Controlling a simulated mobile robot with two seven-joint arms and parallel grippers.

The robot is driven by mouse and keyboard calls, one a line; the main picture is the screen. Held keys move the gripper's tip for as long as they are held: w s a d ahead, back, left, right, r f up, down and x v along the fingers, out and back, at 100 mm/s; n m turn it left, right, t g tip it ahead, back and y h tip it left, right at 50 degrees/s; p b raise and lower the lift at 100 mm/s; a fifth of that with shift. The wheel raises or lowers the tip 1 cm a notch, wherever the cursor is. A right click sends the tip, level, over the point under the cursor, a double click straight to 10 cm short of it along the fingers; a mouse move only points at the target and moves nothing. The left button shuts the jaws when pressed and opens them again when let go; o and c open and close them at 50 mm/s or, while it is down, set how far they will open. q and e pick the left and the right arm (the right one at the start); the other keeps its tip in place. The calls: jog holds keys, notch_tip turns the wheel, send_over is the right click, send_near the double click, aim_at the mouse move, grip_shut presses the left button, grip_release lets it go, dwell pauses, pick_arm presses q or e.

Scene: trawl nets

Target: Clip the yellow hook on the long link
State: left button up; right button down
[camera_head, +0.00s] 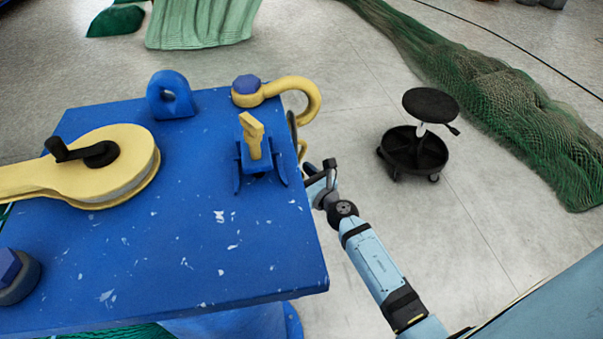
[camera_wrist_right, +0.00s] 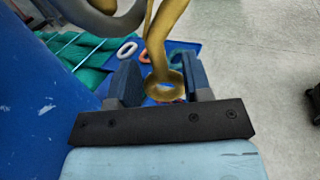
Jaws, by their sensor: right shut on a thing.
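My right gripper (camera_head: 322,178) is just off the right edge of the blue table. In the right wrist view its two dark fingers (camera_wrist_right: 163,88) stand on either side of the ring-shaped end of the yellow hook (camera_wrist_right: 168,50) and hold it. A little of the hook also shows in the head view (camera_head: 302,149). A grey link (camera_wrist_right: 112,22) is beside the hook's upper part; its dark edge shows at the table side in the head view (camera_head: 292,128). I cannot tell whether the hook and link are joined. My left gripper is not in view.
The blue table (camera_head: 190,245) carries a yellow pulley block (camera_head: 115,165), a blue eye (camera_head: 170,95), a bolted yellow curved hook (camera_head: 308,92) and an upright yellow piece (camera_head: 253,135). A white link (camera_wrist_right: 127,49) lies below. A black stool (camera_head: 415,150) and green net (camera_head: 510,105) are right.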

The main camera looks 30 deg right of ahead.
jog(key=shift+a+f+b, duration=0.1)
jog(key=shift+f+b, duration=0.2)
jog(key=shift+b, duration=0.05)
dwell(0.3)
jog(key=shift+a+f+b, duration=0.15)
jog(key=shift+f+b, duration=0.2)
jog(key=shift+s+a+f+b, duration=0.1)
jog(key=shift+a+f+b, duration=0.2)
jog(key=shift+f+b, duration=0.6)
dwell(0.6)
dwell(0.3)
jog(key=c, duration=0.6)
grip_release()
jog(key=shift+c, duration=0.2)
jog(key=shift+o, duration=0.8)
jog(key=shift+f, duration=0.1)
jog(key=shift+s, duration=0.1)
